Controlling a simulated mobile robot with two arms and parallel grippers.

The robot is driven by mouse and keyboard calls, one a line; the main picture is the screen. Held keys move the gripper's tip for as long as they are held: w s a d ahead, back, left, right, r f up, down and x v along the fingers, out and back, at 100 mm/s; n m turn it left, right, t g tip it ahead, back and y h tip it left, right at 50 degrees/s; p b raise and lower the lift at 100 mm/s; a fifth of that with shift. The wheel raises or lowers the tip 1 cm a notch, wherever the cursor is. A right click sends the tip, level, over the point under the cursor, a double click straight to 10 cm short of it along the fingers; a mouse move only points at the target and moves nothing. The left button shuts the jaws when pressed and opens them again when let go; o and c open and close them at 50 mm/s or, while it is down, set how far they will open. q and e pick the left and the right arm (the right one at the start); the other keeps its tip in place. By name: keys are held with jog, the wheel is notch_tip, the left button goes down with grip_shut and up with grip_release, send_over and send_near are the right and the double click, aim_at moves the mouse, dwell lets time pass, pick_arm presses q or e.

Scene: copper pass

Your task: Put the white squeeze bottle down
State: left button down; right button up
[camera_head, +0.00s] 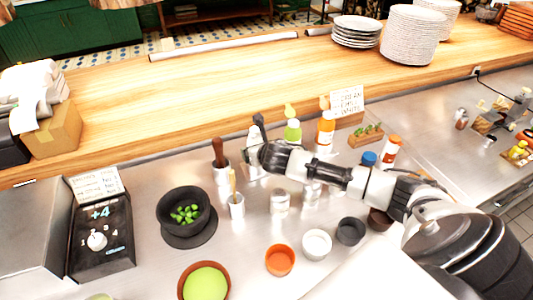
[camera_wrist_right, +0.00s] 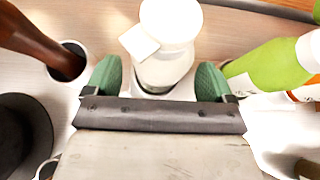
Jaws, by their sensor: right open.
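The white squeeze bottle (camera_wrist_right: 165,70) stands between the green-padded fingers of my right gripper (camera_wrist_right: 158,82) in the wrist view. The fingers are open on either side of it; a gap shows on the left, and the right finger is close to it. In the head view the bottle (camera_head: 252,136) is partly hidden by my right gripper (camera_head: 257,140), at the back of the steel counter (camera_head: 150,178). It appears upright on the counter, though its base is partly covered. My left gripper is not in view.
A green bottle (camera_head: 292,131) and an orange bottle (camera_head: 325,132) stand to the right. A steel pot with a brown-handled tool (camera_head: 219,152) is close on the left. A black bowl of green leaves (camera_head: 184,212) and small cups sit nearer. A wooden ledge runs behind.

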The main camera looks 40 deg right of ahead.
jog(key=v, duration=1)
jog(key=shift+b, duration=0.45)
jog(key=shift+f, duration=0.15)
